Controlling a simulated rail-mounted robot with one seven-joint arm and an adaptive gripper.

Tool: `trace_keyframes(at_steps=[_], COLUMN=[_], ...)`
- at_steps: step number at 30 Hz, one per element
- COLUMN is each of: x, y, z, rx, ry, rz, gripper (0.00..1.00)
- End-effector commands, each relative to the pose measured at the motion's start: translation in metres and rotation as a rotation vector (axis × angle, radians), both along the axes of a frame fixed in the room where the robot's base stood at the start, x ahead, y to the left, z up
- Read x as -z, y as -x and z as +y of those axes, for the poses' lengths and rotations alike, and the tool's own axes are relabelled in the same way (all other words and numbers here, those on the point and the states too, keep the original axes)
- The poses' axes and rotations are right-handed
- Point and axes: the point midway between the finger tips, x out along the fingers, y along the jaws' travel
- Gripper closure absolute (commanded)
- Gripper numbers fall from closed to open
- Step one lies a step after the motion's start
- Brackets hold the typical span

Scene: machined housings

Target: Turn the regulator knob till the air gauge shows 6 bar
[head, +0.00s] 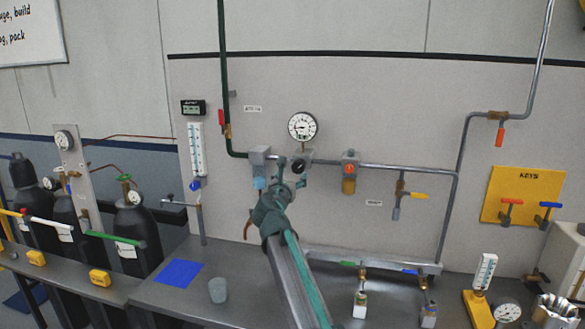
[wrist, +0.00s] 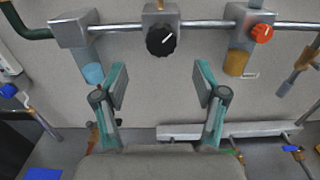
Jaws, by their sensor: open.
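The air gauge (head: 302,126) is a round white dial on the wall panel in the head view. Its needle points roughly left; its numbers are too small to read. The regulator knob (wrist: 163,40) is black with a white mark pointing to the upper right, on a grey block below the gauge. In the head view the knob (head: 299,166) shows just beyond my fingers. My gripper (wrist: 161,78) is open and empty, its fingers spread wider than the knob. In the wrist view the knob lies ahead and slightly above the fingertips, apart from them.
A filter with a blue bowl (wrist: 93,73) hangs left of the regulator. A unit with a red knob (wrist: 262,33) and amber bowl (wrist: 237,63) sits right. A grey manifold (head: 370,262) runs below. A cup (head: 218,290) stands on the bench; bare wall surrounds the gauge.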

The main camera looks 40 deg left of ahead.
Motion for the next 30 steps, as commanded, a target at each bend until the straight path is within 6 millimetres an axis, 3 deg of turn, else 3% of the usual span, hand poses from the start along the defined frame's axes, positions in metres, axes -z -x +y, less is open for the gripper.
trace_keyframes(at_steps=[18, 30], x=[-0.001, 0.001], y=[-0.082, -0.089], z=[0.043, 0.046], rx=[0.002, 0.001], ry=[-0.002, -0.003], rz=[0.003, 0.004], gripper=[0.29, 0.29])
